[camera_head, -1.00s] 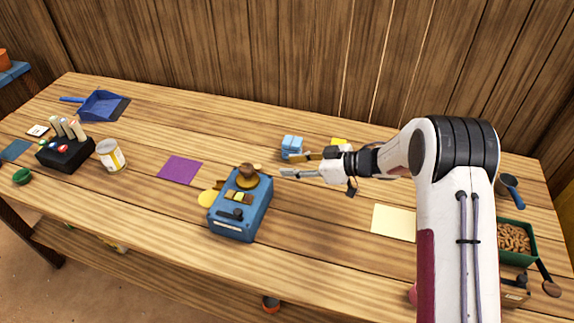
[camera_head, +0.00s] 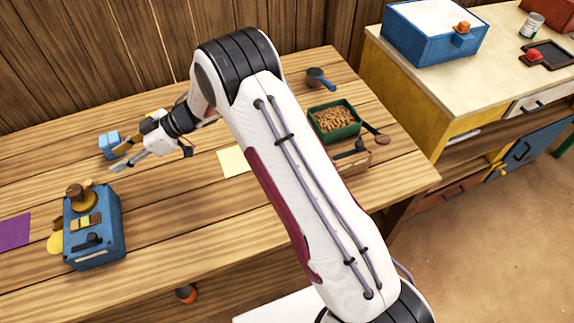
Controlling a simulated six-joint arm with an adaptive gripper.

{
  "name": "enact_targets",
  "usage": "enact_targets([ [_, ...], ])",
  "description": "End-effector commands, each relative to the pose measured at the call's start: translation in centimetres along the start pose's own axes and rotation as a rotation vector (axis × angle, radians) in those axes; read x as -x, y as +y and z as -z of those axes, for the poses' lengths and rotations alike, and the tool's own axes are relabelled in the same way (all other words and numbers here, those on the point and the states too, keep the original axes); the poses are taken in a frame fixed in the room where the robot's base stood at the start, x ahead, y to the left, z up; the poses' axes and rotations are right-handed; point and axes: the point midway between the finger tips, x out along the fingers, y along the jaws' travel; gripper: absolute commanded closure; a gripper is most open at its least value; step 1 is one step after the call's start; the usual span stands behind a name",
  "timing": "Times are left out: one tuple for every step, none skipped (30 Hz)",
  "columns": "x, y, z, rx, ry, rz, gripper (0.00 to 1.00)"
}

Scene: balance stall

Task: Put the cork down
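My gripper (camera_head: 116,158) is over the table, just right of and behind the blue balance (camera_head: 108,236). Its two fingers are apart, and I see nothing held between them. A small brown piece (camera_head: 75,190) sits on the balance's round pan (camera_head: 91,200); I cannot tell whether it is the cork. No other thing in view is clearly a cork.
A light blue block (camera_head: 108,143) is close behind my gripper. A pale yellow sheet (camera_head: 234,162) lies to the right, a purple mat (camera_head: 14,232) at the left. A green tray of nuts (camera_head: 334,120) stands farther right. Bare wood lies between balance and sheet.

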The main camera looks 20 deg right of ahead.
Motion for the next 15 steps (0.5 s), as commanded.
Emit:
enact_targets([
  [0.5,0.5,0.6,0.005,-0.001,-0.021,0.67],
  [0.7,0.8,0.8,0.007,-0.004,-0.035,0.67],
  [1.2,1.3,1.2,0.009,-0.006,-0.056,0.67],
  [1.6,1.7,1.6,0.012,-0.008,-0.076,0.67],
  [2.0,2.2,2.0,0.015,-0.011,-0.096,0.67],
  [2.7,2.9,2.6,0.017,-0.015,-0.128,0.67],
  [3.2,3.3,3.0,0.018,-0.019,-0.150,0.67],
  [3.8,3.9,3.5,0.020,-0.023,-0.177,0.67],
  [4.7,4.6,4.1,0.023,-0.029,-0.213,0.67],
  [5.4,5.1,4.6,0.023,-0.033,-0.240,0.67],
  [6.1,5.6,5.1,0.023,-0.038,-0.268,0.67],
  [7.1,6.3,5.7,0.024,-0.045,-0.304,0.67],
  [7.9,6.7,6.1,0.023,-0.050,-0.332,0.67],
  [8.7,7.1,6.5,0.022,-0.056,-0.358,0.67],
  [9.7,7.7,7.0,0.019,-0.063,-0.394,0.67],
])
